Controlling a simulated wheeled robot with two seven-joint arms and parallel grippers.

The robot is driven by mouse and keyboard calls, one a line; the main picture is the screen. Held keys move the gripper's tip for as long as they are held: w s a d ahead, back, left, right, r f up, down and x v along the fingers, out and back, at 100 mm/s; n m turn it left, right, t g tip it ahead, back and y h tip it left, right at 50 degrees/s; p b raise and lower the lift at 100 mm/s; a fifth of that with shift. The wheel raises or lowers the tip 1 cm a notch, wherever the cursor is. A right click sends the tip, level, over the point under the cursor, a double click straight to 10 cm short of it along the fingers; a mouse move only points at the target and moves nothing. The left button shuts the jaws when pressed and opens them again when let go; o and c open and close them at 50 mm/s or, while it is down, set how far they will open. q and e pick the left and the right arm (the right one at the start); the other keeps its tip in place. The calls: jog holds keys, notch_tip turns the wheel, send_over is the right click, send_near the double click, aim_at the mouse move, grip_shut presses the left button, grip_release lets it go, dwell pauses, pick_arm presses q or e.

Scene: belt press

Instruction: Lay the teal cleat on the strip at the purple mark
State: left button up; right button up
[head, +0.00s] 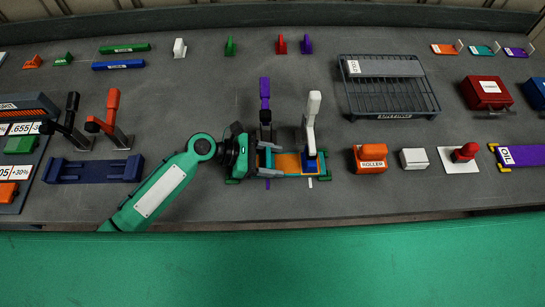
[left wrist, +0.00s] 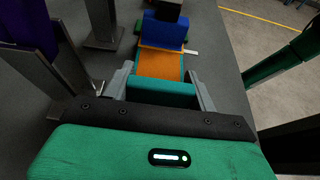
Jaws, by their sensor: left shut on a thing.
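My left gripper (head: 264,161) is at the left part of the small press fixture in the middle of the table. In the left wrist view its two grey fingers (left wrist: 162,88) are shut on the teal cleat (left wrist: 160,94), which lies crosswise between them. The orange strip (head: 288,163) runs right from there; it also shows beyond the cleat in the left wrist view (left wrist: 162,64). I cannot tell whether the cleat touches the strip. The purple mark (head: 268,184) is at the front edge, just below the gripper. My right gripper is not in view.
A purple-handled clamp (head: 265,95) stands behind the gripper. A white-handled clamp (head: 311,115) stands at the strip's right part, near a blue block (left wrist: 166,30). A wire rack (head: 395,97) is at the back right.

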pick_arm(q)
jog(key=o, duration=1.1)
jog(key=shift+o, duration=0.2)
jog(key=shift+a+r, duration=0.1)
jog(key=shift+a, duration=0.4)
jog(key=b+v, duration=0.2)
jog(key=v, duration=0.9)
jog(key=shift+a, duration=0.3)
jog(key=shift+a+r+b, duration=0.3)
jog(key=shift+a+r, duration=0.1)
jog(key=shift+a, duration=0.15)
jog(key=shift+s, duration=0.1)
